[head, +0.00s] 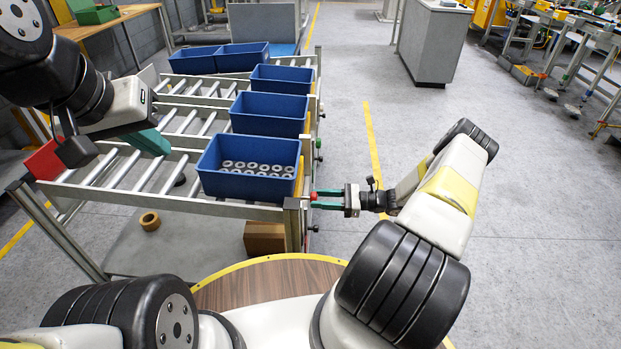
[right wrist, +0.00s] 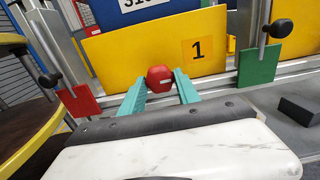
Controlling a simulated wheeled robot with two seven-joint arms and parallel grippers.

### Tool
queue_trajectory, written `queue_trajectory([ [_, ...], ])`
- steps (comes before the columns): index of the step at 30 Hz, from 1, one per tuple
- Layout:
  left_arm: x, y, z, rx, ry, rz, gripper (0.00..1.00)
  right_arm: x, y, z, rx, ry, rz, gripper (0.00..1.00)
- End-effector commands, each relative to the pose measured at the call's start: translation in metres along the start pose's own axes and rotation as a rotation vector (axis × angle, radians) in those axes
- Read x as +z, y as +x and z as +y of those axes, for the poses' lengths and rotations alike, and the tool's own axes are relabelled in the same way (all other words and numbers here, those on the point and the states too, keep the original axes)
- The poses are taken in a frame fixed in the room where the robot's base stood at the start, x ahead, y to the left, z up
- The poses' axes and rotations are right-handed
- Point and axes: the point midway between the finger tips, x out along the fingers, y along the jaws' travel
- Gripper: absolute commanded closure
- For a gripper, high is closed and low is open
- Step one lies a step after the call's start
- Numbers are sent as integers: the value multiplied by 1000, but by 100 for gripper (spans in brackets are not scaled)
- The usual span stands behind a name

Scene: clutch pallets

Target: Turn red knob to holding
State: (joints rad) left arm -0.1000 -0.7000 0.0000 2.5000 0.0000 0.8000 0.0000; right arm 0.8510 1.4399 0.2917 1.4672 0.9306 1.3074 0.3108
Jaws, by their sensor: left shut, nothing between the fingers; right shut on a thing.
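The red knob (right wrist: 159,77) is a small faceted knob with a pale mark on its front, in front of a yellow plate. In the head view the red knob (head: 313,196) shows at the right end of the conveyor frame. My right gripper (right wrist: 161,90) has its teal fingers on either side of the knob and is shut on it. In the head view my right gripper (head: 328,199) reaches the knob from the right. My left gripper (head: 150,142) is shut and empty over the left part of the rollers, far from the knob.
A yellow plate marked 1 (right wrist: 205,50) stands behind the knob, with a red plate (right wrist: 80,101) and a green plate (right wrist: 258,66) beside it. A blue bin (head: 250,186) with several metal rings is near the frame's end.

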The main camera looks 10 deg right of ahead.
Motion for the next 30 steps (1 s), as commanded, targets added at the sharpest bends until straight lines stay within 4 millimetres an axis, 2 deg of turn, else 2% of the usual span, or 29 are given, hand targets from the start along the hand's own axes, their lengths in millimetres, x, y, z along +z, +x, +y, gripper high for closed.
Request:
queue_trajectory([
  [11, 0, 0, 0, 0, 0, 0, 100, 0, -1, -1, -2, -182, 0, 100],
  [30, 0, 0, 0, 0, 0, 0, 100, 0, -1, -1, -3, -783, 0, 100],
])
